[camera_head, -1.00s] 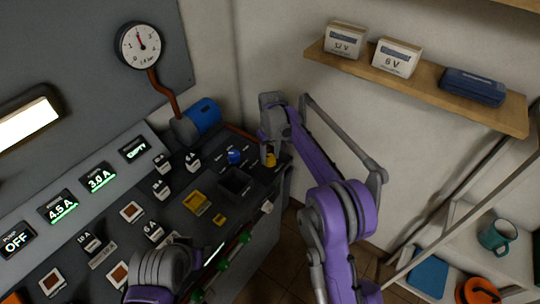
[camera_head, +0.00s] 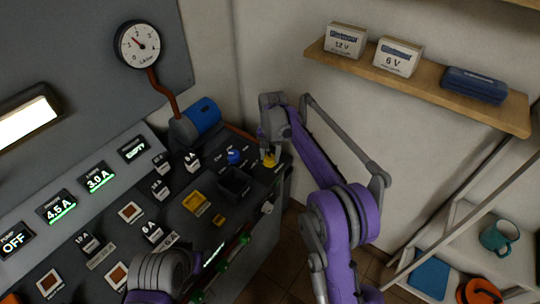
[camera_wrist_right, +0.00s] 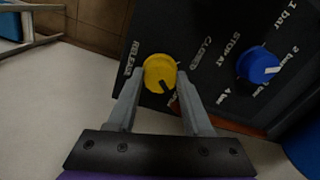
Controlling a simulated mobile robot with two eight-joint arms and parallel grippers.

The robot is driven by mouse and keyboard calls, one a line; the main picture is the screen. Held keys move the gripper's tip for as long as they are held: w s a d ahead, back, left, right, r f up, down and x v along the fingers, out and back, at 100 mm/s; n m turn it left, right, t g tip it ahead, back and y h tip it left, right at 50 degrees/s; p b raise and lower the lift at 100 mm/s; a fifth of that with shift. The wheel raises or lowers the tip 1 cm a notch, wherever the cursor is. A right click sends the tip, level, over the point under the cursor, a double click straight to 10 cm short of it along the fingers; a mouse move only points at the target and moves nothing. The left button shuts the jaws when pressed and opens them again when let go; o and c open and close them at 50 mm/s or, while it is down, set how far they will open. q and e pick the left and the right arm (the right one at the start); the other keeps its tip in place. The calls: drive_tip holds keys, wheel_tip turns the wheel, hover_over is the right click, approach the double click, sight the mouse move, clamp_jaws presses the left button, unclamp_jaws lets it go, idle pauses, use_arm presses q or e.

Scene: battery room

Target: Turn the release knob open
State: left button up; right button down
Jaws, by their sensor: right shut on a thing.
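The yellow release knob (camera_wrist_right: 160,73) sits on the dark panel, beside the printed words RELEASE and CLOSED. Its black pointer mark points down and to the right in the wrist view. My right gripper (camera_wrist_right: 163,84) is shut on the knob, one finger on each side. In the head view the knob (camera_head: 269,161) shows small under my right gripper (camera_head: 269,153), at the panel's right end. Part of my left arm shows at the bottom left, but its gripper is not visible.
A blue knob (camera_wrist_right: 258,65) with a white mark sits beside the release knob, near "STOP AT" and "1 bar". A round gauge (camera_head: 139,46) hangs on the wall, its needle pointing up and left. A wooden shelf (camera_head: 420,80) is at the right.

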sight(271, 158)
drive_tip(key=shift+m, duration=0.7)
drive_tip(key=shift+c, duration=1.5)
unclamp_jaws()
wheel_tip(271, 158, up, 11)
drive_tip(key=shift+d+p, duration=0.15)
drive_tip(key=shift+p, duration=0.25)
drive_tip(key=shift+s+f, duration=0.1)
